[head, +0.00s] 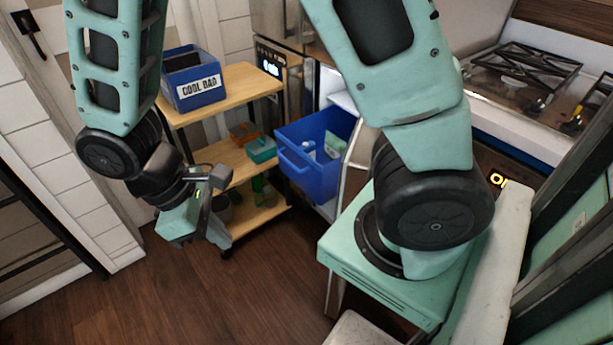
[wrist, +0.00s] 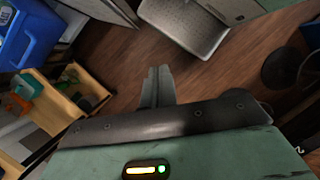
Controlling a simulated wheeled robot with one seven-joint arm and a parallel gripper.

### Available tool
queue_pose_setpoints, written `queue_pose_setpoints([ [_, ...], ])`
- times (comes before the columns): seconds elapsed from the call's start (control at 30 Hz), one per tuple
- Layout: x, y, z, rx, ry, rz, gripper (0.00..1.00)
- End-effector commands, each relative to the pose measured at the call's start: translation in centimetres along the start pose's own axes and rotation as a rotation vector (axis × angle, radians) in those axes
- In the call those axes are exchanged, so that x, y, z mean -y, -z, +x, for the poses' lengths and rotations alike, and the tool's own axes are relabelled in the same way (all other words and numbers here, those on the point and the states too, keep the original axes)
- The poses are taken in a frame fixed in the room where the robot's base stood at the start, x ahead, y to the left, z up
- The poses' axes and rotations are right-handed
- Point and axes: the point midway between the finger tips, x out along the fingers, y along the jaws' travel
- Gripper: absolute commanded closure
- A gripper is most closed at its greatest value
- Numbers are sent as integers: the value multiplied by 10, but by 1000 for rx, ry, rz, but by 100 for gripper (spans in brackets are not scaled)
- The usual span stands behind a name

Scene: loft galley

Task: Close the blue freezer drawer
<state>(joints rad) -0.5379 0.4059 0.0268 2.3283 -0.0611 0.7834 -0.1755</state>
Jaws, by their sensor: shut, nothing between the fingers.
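The blue freezer drawer (head: 312,172) stands pulled out from the white freezer compartment (head: 343,101) in the middle of the head view. It has a handle on its front and holds a few small items. It also shows at the upper left of the wrist view (wrist: 28,38). My gripper (head: 222,178) is to the left of the drawer in the head view, in front of the wooden cart and apart from the drawer. In the wrist view its fingers (wrist: 157,85) are together with nothing held, over the floor.
A wooden shelf cart (head: 225,92) stands left of the drawer, with a blue "COOL BAG" box (head: 193,80) on top and small orange and teal containers (head: 262,150) on its middle shelf. A stove (head: 530,80) is at the right. Wooden floor (head: 220,290) in front is clear.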

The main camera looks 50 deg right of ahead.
Motion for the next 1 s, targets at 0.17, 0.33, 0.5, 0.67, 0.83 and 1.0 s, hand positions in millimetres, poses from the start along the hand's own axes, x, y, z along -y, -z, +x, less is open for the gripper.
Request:
queue_pose_setpoints([
  [0.17,-37,13,57,165,-40,-36,100],
  [0.33,-79,16,107,337,-100,-77,100],
  [0.5,-124,11,151,520,-177,-122,100],
  [0.67,-169,2,183,703,-263,-166,100],
  [0.83,-216,-6,204,905,-366,-219,100],
  [1.0,-253,-10,210,1075,-457,-262,100],
])
